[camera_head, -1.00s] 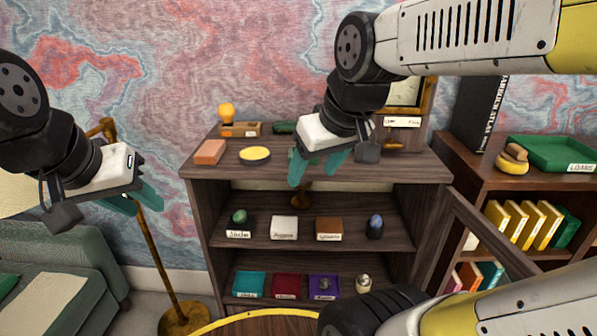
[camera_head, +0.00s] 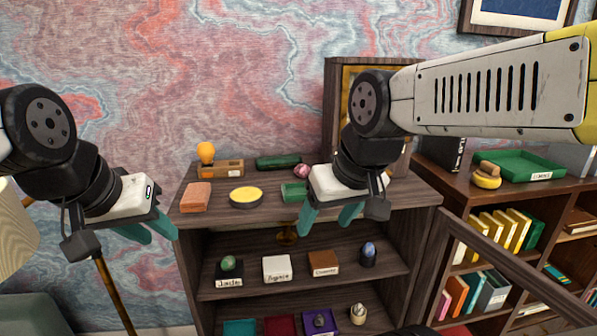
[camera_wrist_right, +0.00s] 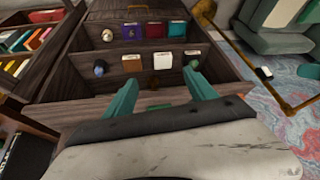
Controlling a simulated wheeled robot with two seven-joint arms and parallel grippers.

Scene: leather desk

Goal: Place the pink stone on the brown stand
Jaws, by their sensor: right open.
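The pink stone (camera_head: 300,171) is a small rounded lump on the cabinet's top, just left of and behind my right wrist. The brown stand (camera_head: 323,262) is a small labelled block on the middle shelf, with nothing on top; it also shows in the right wrist view (camera_wrist_right: 132,62). My right gripper (camera_head: 328,218) is open and empty, pointing down by the cabinet top's front edge, above and in front of the brown stand. Its two teal fingers also show apart in the right wrist view (camera_wrist_right: 161,92). My left gripper (camera_head: 148,230) is open and empty, left of the cabinet.
Beside the brown stand are a white stand (camera_head: 276,268) and a blue stone (camera_head: 368,251); a green stone (camera_head: 229,263) is further left. The top holds a brick (camera_head: 195,197), a yellow dish (camera_head: 246,195) and a green block (camera_head: 294,193). An open door (camera_head: 500,268) juts out right.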

